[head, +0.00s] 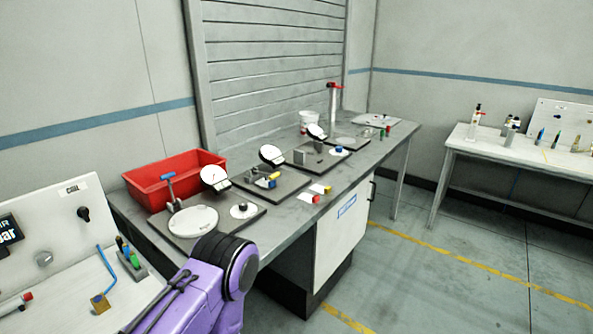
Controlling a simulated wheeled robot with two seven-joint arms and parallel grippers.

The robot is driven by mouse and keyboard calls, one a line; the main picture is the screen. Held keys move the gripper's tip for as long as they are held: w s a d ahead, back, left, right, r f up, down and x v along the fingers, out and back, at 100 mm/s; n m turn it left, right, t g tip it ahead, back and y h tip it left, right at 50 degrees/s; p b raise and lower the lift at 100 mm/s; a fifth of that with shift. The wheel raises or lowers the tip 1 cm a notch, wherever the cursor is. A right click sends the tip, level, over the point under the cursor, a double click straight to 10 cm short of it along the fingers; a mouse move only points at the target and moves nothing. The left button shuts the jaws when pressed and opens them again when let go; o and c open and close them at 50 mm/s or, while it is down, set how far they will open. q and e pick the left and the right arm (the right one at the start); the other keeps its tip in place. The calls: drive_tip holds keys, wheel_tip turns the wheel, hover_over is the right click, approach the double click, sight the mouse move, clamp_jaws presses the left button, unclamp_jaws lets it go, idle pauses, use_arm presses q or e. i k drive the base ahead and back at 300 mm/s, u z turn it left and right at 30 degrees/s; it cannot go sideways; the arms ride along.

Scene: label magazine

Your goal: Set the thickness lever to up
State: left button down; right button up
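A lever with a blue T-shaped handle (169,178) stands nearly upright on the nearest gauge station, left of its white dial (214,178). A round white plate (193,221) and a small white disc (243,211) are on the same dark base. Two more dial gauges, the middle one (271,155) and the far one (317,131), stand farther along the bench. I cannot read any label marking the thickness lever. A purple arm link of mine covers the lower middle of the head view. Neither gripper is in view.
A red bin (175,179) stands behind the nearest station on the grey bench (292,219). Small red-and-white and yellow-and-white blocks lie near its front edge. A white panel (60,238) with knobs is at left. A white table (505,147) is at right, with open floor between.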

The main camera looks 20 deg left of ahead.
sight(272, 177)
drive_tip(key=u, duration=0.45)
drive_tip(key=i, duration=0.75)
drive_tip(key=u, duration=1.7)
drive_tip(key=k, duration=0.35)
drive_tip(key=z, duration=0.15)
